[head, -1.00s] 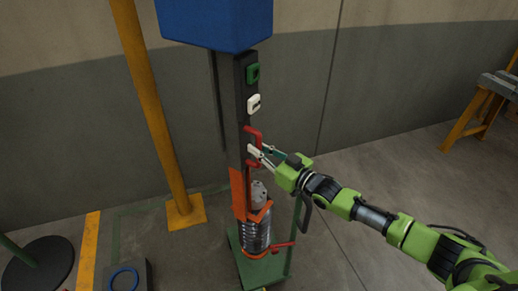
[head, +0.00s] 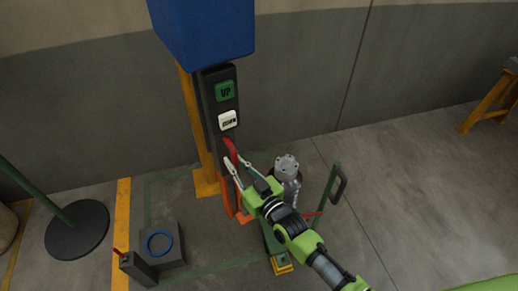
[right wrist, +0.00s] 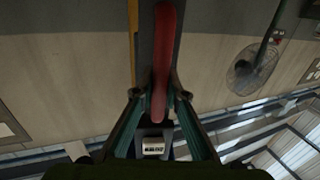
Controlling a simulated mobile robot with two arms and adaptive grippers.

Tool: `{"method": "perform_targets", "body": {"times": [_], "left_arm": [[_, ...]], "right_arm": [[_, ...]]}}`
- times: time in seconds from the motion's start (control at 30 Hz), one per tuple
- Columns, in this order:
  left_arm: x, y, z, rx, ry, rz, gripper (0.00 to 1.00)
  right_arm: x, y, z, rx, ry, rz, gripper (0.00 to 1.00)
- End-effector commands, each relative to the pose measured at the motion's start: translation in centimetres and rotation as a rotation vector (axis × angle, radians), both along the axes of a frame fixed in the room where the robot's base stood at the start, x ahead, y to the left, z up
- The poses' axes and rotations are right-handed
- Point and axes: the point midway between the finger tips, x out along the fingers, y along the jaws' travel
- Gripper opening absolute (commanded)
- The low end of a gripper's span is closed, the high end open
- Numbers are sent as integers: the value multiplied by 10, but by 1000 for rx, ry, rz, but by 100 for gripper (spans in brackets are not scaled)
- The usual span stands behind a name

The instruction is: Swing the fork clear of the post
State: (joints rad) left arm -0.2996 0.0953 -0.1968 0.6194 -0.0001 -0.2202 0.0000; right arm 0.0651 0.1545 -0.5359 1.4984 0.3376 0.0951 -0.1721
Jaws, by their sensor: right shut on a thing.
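A grey ribbed post (head: 287,170) stands to the right of the dark lift mast (head: 212,110) in the head view. The orange fork (head: 226,193) is low on the mast, left of the post and partly hidden by my right gripper. Some space shows between mast and post, but I cannot see the fork's tips. My right gripper (head: 236,162) is shut on the red handle (head: 229,147) of the mast. The red handle (right wrist: 163,60) also runs between the fingers in the right wrist view. My left gripper is not in view.
A blue box (head: 203,32) tops the mast, above a green UP button (head: 225,91) and a white DOWN button (head: 228,120). A yellow column (head: 204,180) stands close behind. A dark block with a blue ring (head: 158,243) is at lower left.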

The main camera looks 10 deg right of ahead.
Motion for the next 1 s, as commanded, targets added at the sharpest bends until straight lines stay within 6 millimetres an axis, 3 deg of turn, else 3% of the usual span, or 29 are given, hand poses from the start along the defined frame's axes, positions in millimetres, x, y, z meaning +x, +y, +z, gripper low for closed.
{"method": "perform_targets", "body": {"times": [0.03, 0.2, 0.4, 0.93, 0.97, 1.0], "left_arm": [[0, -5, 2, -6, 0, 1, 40], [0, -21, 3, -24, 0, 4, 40], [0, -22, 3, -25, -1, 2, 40], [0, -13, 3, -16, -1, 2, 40], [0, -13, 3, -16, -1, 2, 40], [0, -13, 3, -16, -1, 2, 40]], "right_arm": [[-5, 17, 1, 8, 4, 2, 0], [-14, 52, 0, 5, 2, 2, 0], [-19, 75, 0, 2, 0, 1, 0], [-20, 82, -1, -1, 0, 1, 0], [-20, 82, -1, -1, 0, 0, 20], [-20, 82, -1, -1, 0, 0, 30]]}}
